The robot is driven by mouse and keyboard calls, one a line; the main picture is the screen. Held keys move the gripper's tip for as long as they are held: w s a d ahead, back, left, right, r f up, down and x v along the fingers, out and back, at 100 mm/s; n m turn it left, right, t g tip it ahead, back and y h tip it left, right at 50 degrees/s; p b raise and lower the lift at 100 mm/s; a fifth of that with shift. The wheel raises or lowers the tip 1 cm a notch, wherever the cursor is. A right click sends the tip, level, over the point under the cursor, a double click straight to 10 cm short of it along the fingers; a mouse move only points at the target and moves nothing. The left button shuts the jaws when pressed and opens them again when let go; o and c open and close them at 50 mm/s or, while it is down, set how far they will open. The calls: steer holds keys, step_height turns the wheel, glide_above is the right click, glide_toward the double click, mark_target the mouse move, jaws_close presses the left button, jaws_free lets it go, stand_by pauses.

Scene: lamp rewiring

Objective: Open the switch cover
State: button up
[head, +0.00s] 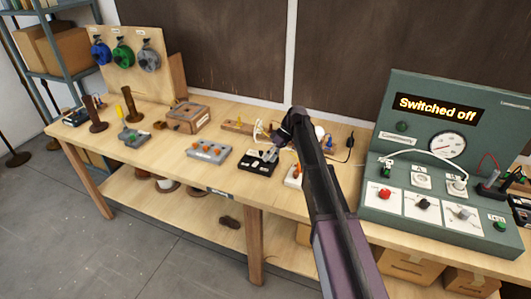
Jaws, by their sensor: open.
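My arm reaches in from the lower right, and my gripper (283,138) is at its far end over the middle of the workbench. The gripper is open; its fingers are small and dark here and hard to make out. Just below and left of it is a black tray (248,167) with small pale and green parts. A small white block with an orange part (293,176) stands right of that tray, partly behind my arm. I cannot tell for sure which part is the switch cover or whether the gripper touches anything.
The wooden bench (190,176) carries a grey tray with orange parts (210,151), a wooden box (188,118) and a spool board (128,62). A green test panel (436,97) reading "Switched off" stands right. A black cord (349,147) lies behind my arm.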

steer(key=s+d+f+m+h+b, duration=0.1)
steer(key=s+d+f, duration=0.1)
steer(key=s+d, duration=0.1)
steer(key=s+d+f+m+t+h+b, duration=0.1)
steer(key=s+d+f+m+b, duration=0.1)
steer(key=s, duration=0.3)
steer(key=s+d+f+m+t+b, duration=0.1)
steer(key=s+d+f+m, duration=0.1)
steer(key=s+d+f, duration=0.2)
steer(key=shift+s+h, duration=0.35)
steer(key=shift+h, duration=0.05)
steer(key=s+d+f+m+t+h+b, duration=0.1)
steer(key=s+d+f+m+b, duration=0.1)
steer(key=s+d, duration=0.2)
steer(key=s+d+f+m+t+h+b, duration=0.1)
steer(key=s+d+f+m+h+b, duration=0.1)
steer(key=s+d, duration=0.3)
steer(key=shift+s+d+f+m+t+h, duration=0.25)
steer(key=shift+s+f+m, duration=0.45)
steer(key=shift+s, duration=1.05)
steer(key=shift+a+r, duration=0.1)
steer(key=shift+r, duration=0.05)
steer(key=shift+c, duration=0.6)
